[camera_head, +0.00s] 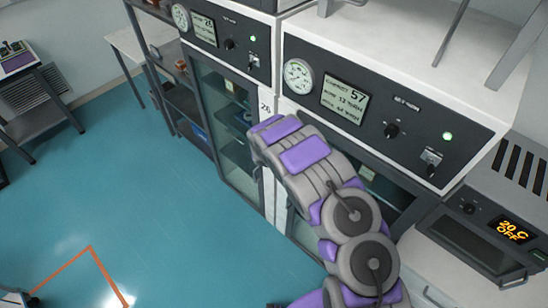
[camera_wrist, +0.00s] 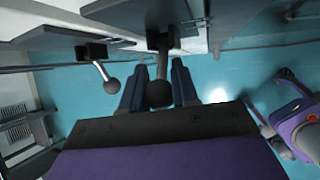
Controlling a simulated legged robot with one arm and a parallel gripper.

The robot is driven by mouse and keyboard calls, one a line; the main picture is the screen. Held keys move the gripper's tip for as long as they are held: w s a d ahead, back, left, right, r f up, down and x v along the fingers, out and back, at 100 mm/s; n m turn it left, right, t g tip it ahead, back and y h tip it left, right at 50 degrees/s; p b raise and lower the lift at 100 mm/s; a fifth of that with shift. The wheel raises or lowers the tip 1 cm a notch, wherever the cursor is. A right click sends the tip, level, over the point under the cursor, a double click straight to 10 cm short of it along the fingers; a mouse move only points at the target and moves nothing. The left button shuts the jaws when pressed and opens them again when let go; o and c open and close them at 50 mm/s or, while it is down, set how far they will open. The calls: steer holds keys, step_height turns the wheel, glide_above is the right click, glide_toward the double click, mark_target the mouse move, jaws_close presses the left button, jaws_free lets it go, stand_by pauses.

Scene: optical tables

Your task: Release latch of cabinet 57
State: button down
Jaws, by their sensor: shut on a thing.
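Cabinet 57 (camera_head: 400,110) stands in the middle right of the head view, with "57" on its display (camera_head: 345,101). Its glass door is partly covered by my purple and grey arm. My gripper is hidden behind the arm in the head view. In the wrist view, my gripper's (camera_wrist: 159,70) two dark fingers stand on either side of a latch lever with a dark ball knob (camera_wrist: 159,94). The fingers are shut on that lever. A second lever with a ball knob (camera_wrist: 111,86) hangs free to its left.
Cabinet 26 (camera_head: 222,95) stands to the left of cabinet 57, its glass door closed. An oven-like unit with an orange "20 C OFF" display (camera_head: 513,232) is at the right. The blue floor (camera_head: 130,190) in front of the cabinets is open.

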steer(key=c, duration=0.9)
jaws_free()
steer(key=shift+w+a, duration=0.1)
steer(key=shift+w, duration=0.05)
steer(key=shift+o, duration=0.2)
steer(key=shift+s+r, duration=0.3)
steer(key=shift+r, duration=0.25)
steer(key=v, duration=1.6)
steer(key=shift+a, duration=0.1)
